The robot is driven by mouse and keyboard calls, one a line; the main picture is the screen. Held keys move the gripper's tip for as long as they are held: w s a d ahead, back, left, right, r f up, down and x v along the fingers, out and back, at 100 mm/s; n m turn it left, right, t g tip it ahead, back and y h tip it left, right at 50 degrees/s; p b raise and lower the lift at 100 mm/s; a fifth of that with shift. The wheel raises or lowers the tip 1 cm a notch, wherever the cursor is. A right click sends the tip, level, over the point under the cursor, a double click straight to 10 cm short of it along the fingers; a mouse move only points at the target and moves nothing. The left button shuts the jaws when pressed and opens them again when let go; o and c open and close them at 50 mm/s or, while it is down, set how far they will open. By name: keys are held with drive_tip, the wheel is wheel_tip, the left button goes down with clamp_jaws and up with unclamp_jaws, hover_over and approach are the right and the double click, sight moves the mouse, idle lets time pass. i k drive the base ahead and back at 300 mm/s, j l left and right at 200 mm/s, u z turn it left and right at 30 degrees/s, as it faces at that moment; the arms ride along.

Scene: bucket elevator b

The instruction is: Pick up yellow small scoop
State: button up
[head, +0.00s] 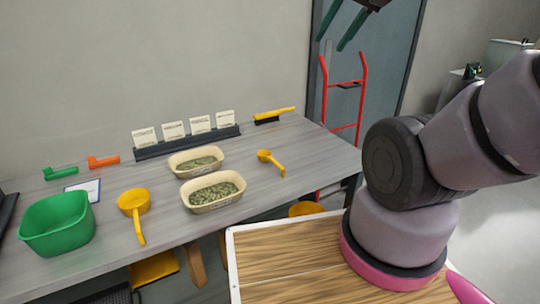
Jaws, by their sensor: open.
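A small yellow scoop (268,158) lies on the grey table, right of the two cream trays, with its handle toward the table's front edge. A larger yellow scoop (134,203) lies further left, between the green bin and the trays. My gripper (332,43) shows at the top of the head view, dark with two green fingers spread apart. It is open and empty, in the air well above the table and apart from the small scoop.
The grey table (165,190) also bears cream trays of green pieces (228,202), a green bin (57,228), a card rack (187,144) and a yellow-handled brush (273,115). A red metal frame (362,95) stands behind the table's right end. Bare tabletop surrounds the small scoop.

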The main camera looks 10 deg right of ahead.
sight(264, 155)
drive_tip(key=k+j+z, duration=0.2)
drive_tip(key=j, duration=0.2)
drive_tip(key=j+z, duration=0.2)
drive_tip(key=j, duration=0.25)
drive_tip(key=k+j+z, duration=0.2)
drive_tip(key=k+j, duration=0.05)
drive_tip(key=j, duration=0.15)
